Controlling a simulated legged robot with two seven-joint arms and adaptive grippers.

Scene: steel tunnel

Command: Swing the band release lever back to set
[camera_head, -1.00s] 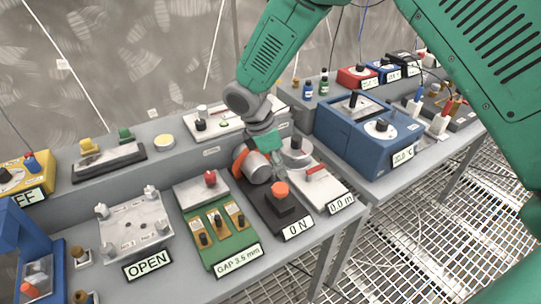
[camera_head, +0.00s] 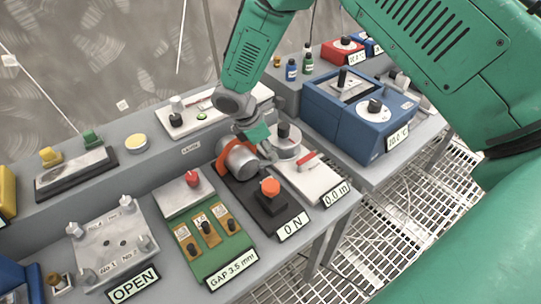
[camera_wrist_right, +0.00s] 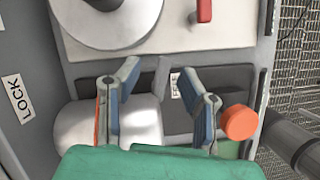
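The band unit has a dark base (camera_head: 245,195), a white drum (camera_head: 238,160) with an orange band, an orange knob (camera_head: 269,188) and a "0 N" sign (camera_head: 292,227). The right wrist view shows its drum (camera_wrist_right: 130,124) and knob (camera_wrist_right: 239,122). A grey bar (camera_wrist_right: 163,76), probably the release lever, stands between my right fingertips beside a small label that seems to read "FREE" (camera_wrist_right: 175,84). My right gripper (camera_wrist_right: 160,75) is open, with gaps visible on both sides of the bar. In the head view the right gripper (camera_head: 268,150) is over the unit, its fingers partly hidden. My left gripper is out of view.
A white plate (camera_head: 318,183) with a disc and red handle is close on the right. A green gap board (camera_head: 220,258) is on the left. A blue box (camera_head: 360,120) stands further right. A "LOCK" label (camera_wrist_right: 19,100) is on the grey step.

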